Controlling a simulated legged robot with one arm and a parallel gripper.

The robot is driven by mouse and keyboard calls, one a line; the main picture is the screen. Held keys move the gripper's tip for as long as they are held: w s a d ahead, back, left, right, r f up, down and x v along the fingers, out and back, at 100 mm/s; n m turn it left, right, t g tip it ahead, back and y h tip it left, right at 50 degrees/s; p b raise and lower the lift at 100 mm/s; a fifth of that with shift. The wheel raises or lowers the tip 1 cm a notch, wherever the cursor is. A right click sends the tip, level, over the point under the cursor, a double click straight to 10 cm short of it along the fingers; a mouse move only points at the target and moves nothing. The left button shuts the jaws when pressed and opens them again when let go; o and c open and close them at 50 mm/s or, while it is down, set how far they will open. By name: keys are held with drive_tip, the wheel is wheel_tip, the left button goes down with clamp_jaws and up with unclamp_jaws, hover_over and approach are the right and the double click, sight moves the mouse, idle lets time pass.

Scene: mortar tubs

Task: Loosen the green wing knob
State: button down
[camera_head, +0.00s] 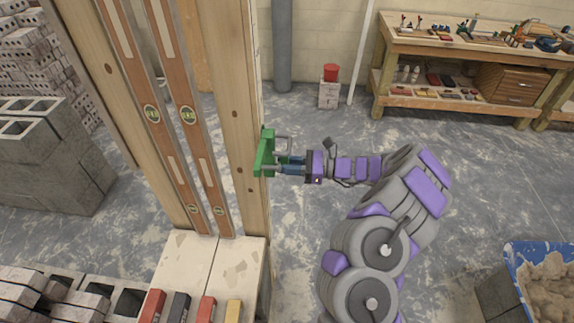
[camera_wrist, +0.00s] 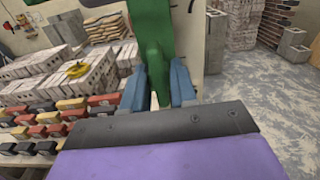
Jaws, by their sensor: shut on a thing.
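The green wing knob (camera_wrist: 155,55) stands upright between my two blue fingers in the wrist view, with its lower end in the jaws. My gripper (camera_wrist: 158,86) is shut on it. In the head view, green metal (camera_head: 265,153) shows at the right side of a wooden post, and my gripper (camera_head: 281,165) reaches it from the right. I cannot tell there where the knob ends and any green bracket begins. A grey bar or handle sits just above the fingers. The knob's turn angle is not clear.
Two wood-and-metal levels (camera_head: 186,115) stand left of the wooden post (camera_head: 235,115). Concrete blocks (camera_head: 62,150) are at the left. Coloured blocks sit at the bottom. A blue mortar tub (camera_head: 518,272) is at lower right, and a workbench (camera_head: 440,45) stands behind. Floor right of the post is mostly clear.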

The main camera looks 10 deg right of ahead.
drive_tip(key=c, duration=0.9)
unclamp_jaws()
drive_tip(key=shift+w, duration=0.1)
drive_tip(key=p+v, duration=0.2)
drive_tip(key=v, duration=1.5)
drive_tip(key=shift+d, duration=0.3)
